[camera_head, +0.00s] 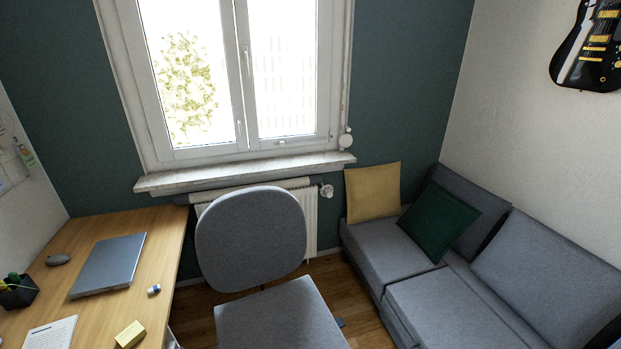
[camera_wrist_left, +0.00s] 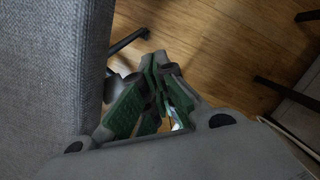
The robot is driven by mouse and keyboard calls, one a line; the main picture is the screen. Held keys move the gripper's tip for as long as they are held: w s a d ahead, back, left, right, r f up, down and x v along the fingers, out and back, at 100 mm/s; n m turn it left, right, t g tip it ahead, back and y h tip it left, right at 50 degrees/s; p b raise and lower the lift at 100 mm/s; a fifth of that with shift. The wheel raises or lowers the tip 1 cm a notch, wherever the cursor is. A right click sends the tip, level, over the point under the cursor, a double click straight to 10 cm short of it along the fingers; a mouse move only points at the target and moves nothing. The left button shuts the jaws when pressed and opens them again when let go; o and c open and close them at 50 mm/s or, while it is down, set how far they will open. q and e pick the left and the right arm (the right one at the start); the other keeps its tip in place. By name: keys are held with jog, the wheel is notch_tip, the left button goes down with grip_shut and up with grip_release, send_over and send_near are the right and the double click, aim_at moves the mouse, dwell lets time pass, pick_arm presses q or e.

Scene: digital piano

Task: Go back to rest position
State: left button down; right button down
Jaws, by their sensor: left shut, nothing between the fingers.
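My left gripper (camera_wrist_left: 160,80) shows in the left wrist view. Its green-padded fingers are together at the tips, with nothing between them. It points down over the wooden floor (camera_wrist_left: 215,50), beside a grey fabric surface on the left that looks like part of the chair (camera_wrist_left: 50,80). Neither gripper shows in the head view. My right gripper is in no view. No piano shows in either view.
In the head view, a grey chair (camera_head: 250,240) stands between the desk (camera_head: 160,235) and a grey sofa (camera_head: 450,310). A closed laptop (camera_head: 110,264) lies on the desk. Wooden floor shows between chair and sofa. A window (camera_head: 240,70) is behind.

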pick_arm(q)
jog(key=s+d+f+m+t+y, duration=0.1)
jog(key=s+d+f+m+y, duration=0.25)
jog(key=s+f+m, duration=0.65)
jog(key=s+d+f+m, duration=0.1)
jog(key=s+d+f, duration=0.1)
jog(key=s, duration=0.5)
jog(key=s+d+f+m+t+h, duration=0.1)
jog(key=s+f, duration=0.3)
jog(key=s, duration=0.4)
jog(key=s+d+f+m, duration=0.2)
jog(key=s+f, duration=0.1)
jog(key=s, duration=0.5)
jog(key=shift+d, duration=0.35)
jog(key=shift+s, duration=0.1)
